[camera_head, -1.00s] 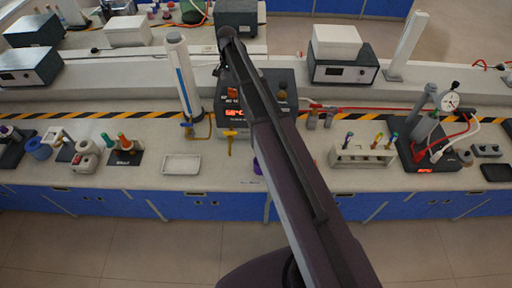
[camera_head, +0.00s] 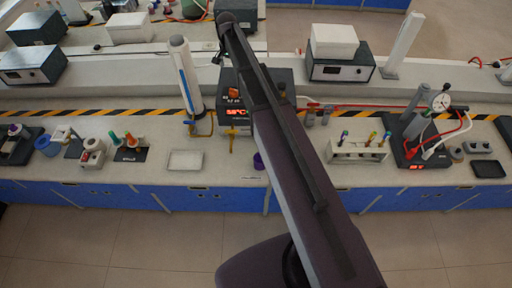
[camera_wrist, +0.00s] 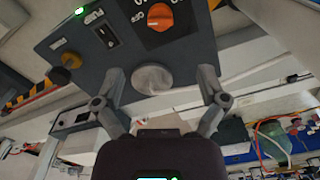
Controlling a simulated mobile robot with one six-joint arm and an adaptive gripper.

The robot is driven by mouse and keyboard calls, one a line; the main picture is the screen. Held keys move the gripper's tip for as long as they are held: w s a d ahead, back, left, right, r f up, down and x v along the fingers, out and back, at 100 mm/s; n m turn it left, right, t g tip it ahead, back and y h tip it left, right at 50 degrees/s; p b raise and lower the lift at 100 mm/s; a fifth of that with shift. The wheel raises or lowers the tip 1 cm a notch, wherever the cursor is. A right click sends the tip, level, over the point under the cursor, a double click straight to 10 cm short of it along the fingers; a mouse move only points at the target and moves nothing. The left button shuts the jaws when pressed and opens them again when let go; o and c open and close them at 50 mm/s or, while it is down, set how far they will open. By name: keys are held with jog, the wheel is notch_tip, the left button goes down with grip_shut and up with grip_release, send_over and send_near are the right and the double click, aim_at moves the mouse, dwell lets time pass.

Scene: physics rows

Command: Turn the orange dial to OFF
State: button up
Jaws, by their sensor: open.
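The orange dial (camera_wrist: 160,17) sits on a dark panel (camera_wrist: 120,45) at the top of the wrist view. White lettering is beside it, but I cannot read which mark it points to. It shows small in the head view (camera_head: 233,94), on the dark device beside my arm. My gripper (camera_wrist: 161,84) is open, its two fingers spread below the dial in the wrist view. It is apart from the dial. A round pale grey knob-like disc (camera_wrist: 152,79) appears between the fingertips. In the head view my gripper is not clearly visible.
A white cylinder column (camera_head: 186,75) stands left of the device, with a yellow valve (camera_head: 232,138) in front. A white tray (camera_head: 185,160) lies to the left. A tube rack (camera_head: 357,150) stands to the right. A green light (camera_wrist: 68,59) shows on the panel.

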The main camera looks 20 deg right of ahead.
jog(key=s+f+n+b, duration=0.2)
jog(key=s+f+b, duration=0.3)
jog(key=s, duration=0.5)
jog(key=s+f+n+b, duration=0.3)
jog(key=s+f+b, duration=0.3)
jog(key=s, duration=0.4)
jog(key=s+d+f+n+b, duration=0.1)
jog(key=s+f+n+b, duration=0.1)
jog(key=s+f+b, duration=0.4)
jog(key=shift+s+f+n+b, duration=0.25)
jog(key=shift+s+n+b, duration=0.2)
jog(key=shift+s, duration=1.5)
